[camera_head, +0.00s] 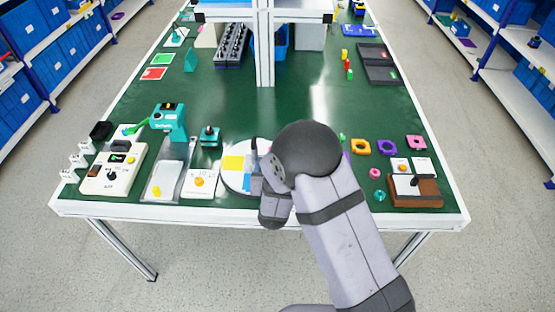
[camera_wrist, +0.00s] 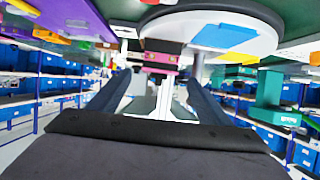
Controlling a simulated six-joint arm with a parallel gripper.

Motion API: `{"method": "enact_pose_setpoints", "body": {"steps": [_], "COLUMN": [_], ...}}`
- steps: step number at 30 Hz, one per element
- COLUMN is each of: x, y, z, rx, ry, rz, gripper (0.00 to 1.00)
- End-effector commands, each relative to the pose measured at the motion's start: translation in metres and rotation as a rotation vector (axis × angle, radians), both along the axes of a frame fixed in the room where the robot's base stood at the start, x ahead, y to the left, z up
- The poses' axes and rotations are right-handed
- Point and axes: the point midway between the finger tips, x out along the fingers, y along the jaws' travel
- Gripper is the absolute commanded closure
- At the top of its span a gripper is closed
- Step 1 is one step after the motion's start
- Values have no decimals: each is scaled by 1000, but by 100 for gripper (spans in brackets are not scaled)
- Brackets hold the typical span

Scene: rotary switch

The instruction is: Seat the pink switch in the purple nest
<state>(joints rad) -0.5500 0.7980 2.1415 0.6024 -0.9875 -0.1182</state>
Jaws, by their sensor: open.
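A small pink part with a dark block against it, which looks like the pink switch (camera_wrist: 160,60), shows in the wrist view near the underside of a round white disc (camera_wrist: 205,32). My gripper (camera_wrist: 160,82) is open, with its two dark fingers on either side of the line to the pink part. I cannot tell whether they touch it. In the head view my arm hides the pink switch and most of my gripper. The purple nest (camera_head: 388,146) is a ring-like piece on the right of the green table, apart from my gripper.
An orange nest (camera_head: 360,146) and a pink nest (camera_head: 415,141) flank the purple one. A brown switch box (camera_head: 428,202) stands at front right. A white post (camera_head: 265,60) rises mid-table.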

Motion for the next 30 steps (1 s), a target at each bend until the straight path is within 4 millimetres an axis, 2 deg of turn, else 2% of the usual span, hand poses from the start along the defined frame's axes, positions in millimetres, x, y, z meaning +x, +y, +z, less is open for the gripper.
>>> {"method": "enact_pose_setpoints", "body": {"steps": [7, 15, 23, 30], "x": [2, 19, 24, 45], "y": [1, 0, 0, -1], "z": [0, -7, -9, -20], "rx": [-6, -6, -6, -7], "ry": [-22, -20, -20, -19], "rz": [-5, -5, -5, -6], "gripper": [28, 28, 28, 28]}}
